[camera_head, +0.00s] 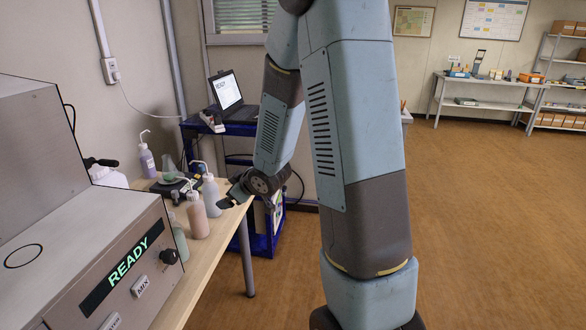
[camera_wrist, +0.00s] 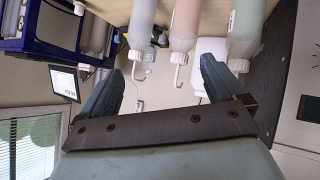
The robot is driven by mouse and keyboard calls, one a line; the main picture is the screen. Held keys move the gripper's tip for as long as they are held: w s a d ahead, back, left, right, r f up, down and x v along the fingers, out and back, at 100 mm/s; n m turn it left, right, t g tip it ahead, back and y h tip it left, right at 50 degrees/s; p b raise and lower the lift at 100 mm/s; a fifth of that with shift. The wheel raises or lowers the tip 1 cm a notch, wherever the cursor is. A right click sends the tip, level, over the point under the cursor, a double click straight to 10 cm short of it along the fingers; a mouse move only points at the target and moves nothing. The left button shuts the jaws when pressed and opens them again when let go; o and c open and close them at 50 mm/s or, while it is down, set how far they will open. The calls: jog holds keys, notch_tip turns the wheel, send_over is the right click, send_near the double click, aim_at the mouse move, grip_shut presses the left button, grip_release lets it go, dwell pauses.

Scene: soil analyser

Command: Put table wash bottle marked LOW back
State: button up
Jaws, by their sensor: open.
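Several wash bottles stand on the wooden table (camera_head: 215,240): a grey-white one (camera_head: 211,195), a pink one (camera_head: 197,217), a green one (camera_head: 180,243) partly hidden by the analyser, and a purple one (camera_head: 147,162) farther back. No LOW mark is readable on any of them. My gripper (camera_head: 232,193) is at the table's right edge, just right of the grey-white bottle. In the wrist view, which is upside down, my gripper (camera_wrist: 160,66) is open and empty. The grey-white bottle (camera_wrist: 142,22), pink bottle (camera_wrist: 185,20) and green bottle (camera_wrist: 245,28) show beyond the fingers.
The analyser (camera_head: 100,250), reading READY, fills the left front. A black device (camera_head: 172,187) and a greenish flask (camera_head: 169,167) sit behind the bottles. A blue cart (camera_head: 270,230) with a laptop (camera_head: 226,92) stands beyond the table. The floor at right is clear.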

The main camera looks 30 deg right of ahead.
jog(key=s+d+r+m+g+h, duration=0.1)
jog(key=s+d+r+m+h, duration=0.2)
jog(key=s+r, duration=0.4)
jog(key=s+d+r+m+h, duration=0.25)
jog(key=s+r, duration=0.25)
jog(key=r, duration=0.3)
jog(key=s+r+m+g+y, duration=0.1)
jog(key=s+r, duration=0.2)
jog(key=s, duration=0.6)
jog(key=s+a+r+m+g, duration=0.1)
jog(key=s+r+m+g, duration=0.1)
jog(key=s, duration=0.7)
jog(key=shift+s+r+y, duration=0.3)
jog(key=shift+r+y, duration=0.05)
jog(key=shift+r, duration=0.25)
